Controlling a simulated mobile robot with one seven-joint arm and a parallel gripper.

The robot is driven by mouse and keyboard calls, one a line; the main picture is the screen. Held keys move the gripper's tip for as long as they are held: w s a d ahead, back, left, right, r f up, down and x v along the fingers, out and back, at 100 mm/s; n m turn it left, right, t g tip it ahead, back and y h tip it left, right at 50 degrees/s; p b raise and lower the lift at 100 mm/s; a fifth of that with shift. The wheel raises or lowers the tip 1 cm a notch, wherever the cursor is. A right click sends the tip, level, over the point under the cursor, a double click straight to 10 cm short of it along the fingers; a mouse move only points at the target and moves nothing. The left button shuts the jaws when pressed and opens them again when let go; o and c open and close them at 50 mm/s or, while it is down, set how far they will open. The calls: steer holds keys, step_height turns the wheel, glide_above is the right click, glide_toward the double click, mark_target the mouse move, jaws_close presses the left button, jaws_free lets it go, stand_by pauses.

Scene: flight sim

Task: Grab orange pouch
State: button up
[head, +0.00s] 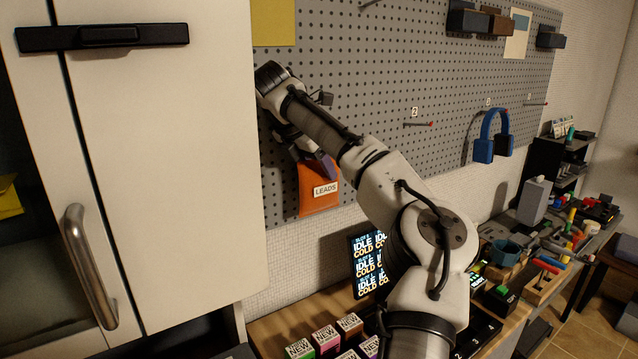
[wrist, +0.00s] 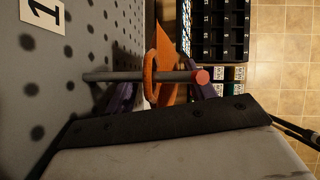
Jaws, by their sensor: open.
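The orange pouch (head: 319,194), with a white "LEADS" label, hangs against the grey pegboard in the head view, just right of the white cabinet. In the wrist view the orange pouch (wrist: 164,50) hangs by a loop around a grey peg (wrist: 125,76) with a red tip. My gripper (head: 318,160) is at the pouch's upper part in the head view, with its purple fingers around or in front of it. Its purple fingers partly show on both sides of the pouch in the wrist view, and the gripper body hides much of them. It is open; contact cannot be told.
The white cabinet (head: 165,150) stands close to the left of my gripper. Blue headphones (head: 492,137) hang farther right on the pegboard (head: 390,80). A lit screen (head: 367,262) and several small boxes (head: 325,338) stand on the bench below.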

steer(key=shift+c, duration=0.3)
jaws_close()
